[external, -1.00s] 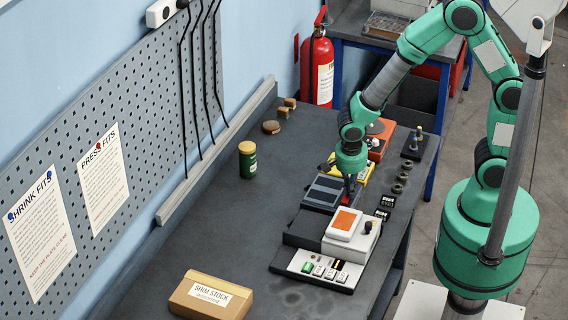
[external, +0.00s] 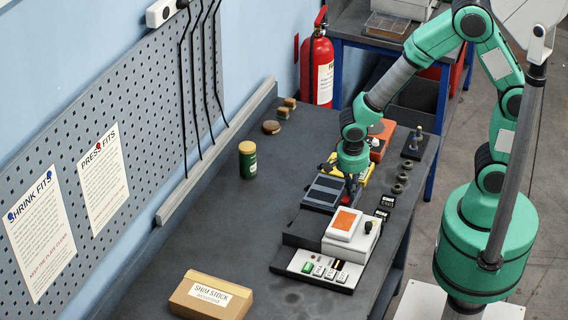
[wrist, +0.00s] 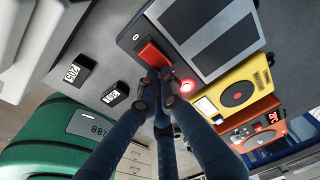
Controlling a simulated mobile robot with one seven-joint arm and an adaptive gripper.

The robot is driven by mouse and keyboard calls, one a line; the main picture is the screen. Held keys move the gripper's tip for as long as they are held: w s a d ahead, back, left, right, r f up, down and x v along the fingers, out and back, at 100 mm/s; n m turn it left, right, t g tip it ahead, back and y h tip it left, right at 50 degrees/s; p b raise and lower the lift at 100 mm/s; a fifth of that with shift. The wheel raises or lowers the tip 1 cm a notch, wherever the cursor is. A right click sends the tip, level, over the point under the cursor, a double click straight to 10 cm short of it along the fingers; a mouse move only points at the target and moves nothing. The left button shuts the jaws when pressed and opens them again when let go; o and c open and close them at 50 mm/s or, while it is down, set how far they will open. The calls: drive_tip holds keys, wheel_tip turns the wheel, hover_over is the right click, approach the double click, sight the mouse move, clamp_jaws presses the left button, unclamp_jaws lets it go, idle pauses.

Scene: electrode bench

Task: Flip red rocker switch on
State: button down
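My gripper (external: 352,186) points down in the external view.
A yellow unit (wrist: 235,92) and an orange unit (wrist: 262,128) stand beside the grey one. Small black number blocks (wrist: 115,94) lie on the other side. A white box with an orange top (external: 345,222) stands in front. The bench's left part is mostly clear.

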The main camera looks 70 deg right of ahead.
drive_tip(key=shift+s+a+f, duration=0.2)
drive_tip(key=shift+a+f, duration=0.2)
drive_tip(key=shift+a, duration=0.3)
drive_tip(key=shift+r, duration=0.2)
drive_tip(key=shift+w+r+p, duration=0.2)
drive_tip(key=shift+r+p, duration=0.15)
drive_tip(key=shift+r, duration=0.25)
wheel_tip(320, 180, up, 13)
drive_tip(key=d+p, duration=0.2)
drive_tip(key=p, duration=0.1)
drive_tip(key=shift+d+r, duration=0.1)
